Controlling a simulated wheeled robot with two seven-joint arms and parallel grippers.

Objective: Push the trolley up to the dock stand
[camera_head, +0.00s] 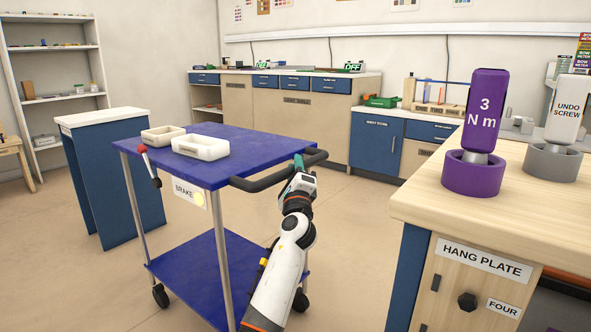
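The trolley (262,145) has a blue top, a lower blue shelf, grey posts and dark castors. Its black handle (262,184) is on the near right side. A red-knobbed lever (149,165) stands at its left edge, and a "BRAKE" label hangs below the top. A blue stand with a white top (105,117), which looks like the dock stand, is left of the trolley, with a gap at floor level. My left gripper (299,165) is at the handle's right part; its fingers are too hidden to tell whether they grip it. My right gripper is out of view.
Two cream trays (202,152) sit on the trolley top. A wooden bench (418,200) with purple and grey tool holders stands close on the right. Cabinets (310,110) line the back wall. Floor shows clear between trolley and cabinets.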

